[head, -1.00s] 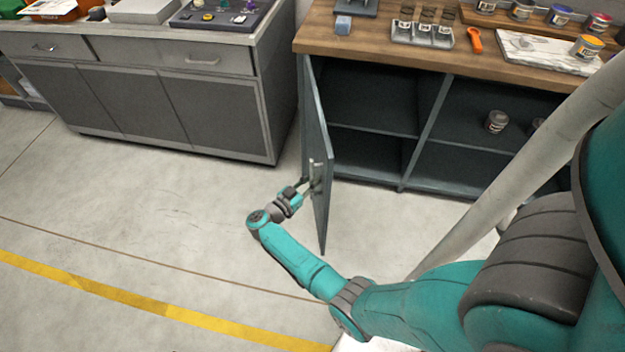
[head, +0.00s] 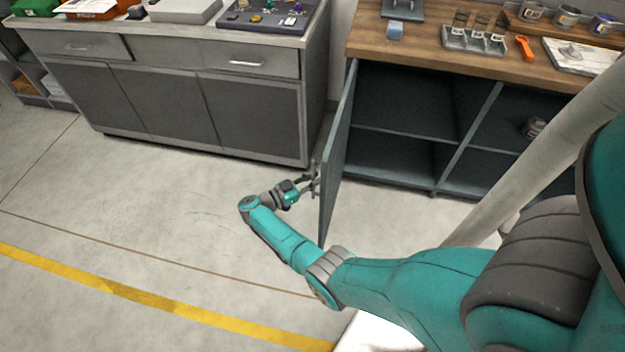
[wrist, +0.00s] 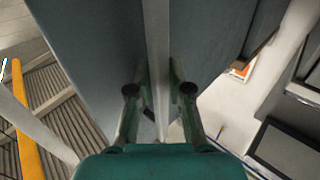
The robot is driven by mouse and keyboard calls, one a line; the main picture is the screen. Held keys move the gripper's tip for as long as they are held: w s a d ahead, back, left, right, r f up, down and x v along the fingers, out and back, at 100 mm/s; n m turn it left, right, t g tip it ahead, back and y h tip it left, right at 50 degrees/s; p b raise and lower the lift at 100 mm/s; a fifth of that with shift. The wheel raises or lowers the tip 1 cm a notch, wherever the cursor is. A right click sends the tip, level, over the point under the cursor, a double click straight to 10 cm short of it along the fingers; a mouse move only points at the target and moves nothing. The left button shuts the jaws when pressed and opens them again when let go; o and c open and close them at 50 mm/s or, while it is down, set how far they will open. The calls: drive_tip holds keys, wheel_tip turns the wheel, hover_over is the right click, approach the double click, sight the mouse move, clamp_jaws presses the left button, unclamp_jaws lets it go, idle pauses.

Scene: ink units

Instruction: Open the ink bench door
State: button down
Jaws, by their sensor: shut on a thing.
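The ink bench (head: 480,45) has a wooden top and a dark grey cabinet below. Its door (head: 338,150) stands wide open on the left side, swung out over the floor, and shows nearly edge-on in the head view. My gripper (head: 311,183) is at the outer face of the door, shut on the pale upright door handle. In the wrist view the handle (wrist: 157,50) is a light bar between my two fingers (wrist: 160,92), with the dark door face (wrist: 90,45) behind it. The fingertips are small and partly hidden in the head view.
The cabinet shelves (head: 400,140) are exposed, with a can (head: 534,128) on one. A grey drawer cabinet (head: 200,105) stands to the left, with a gap between it and the open door. The floor (head: 130,200) at left is clear, with a yellow line (head: 150,298).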

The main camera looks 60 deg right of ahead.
drive_tip(key=c, duration=1.1)
unclamp_jaws()
drive_tip(key=v, duration=1.2)
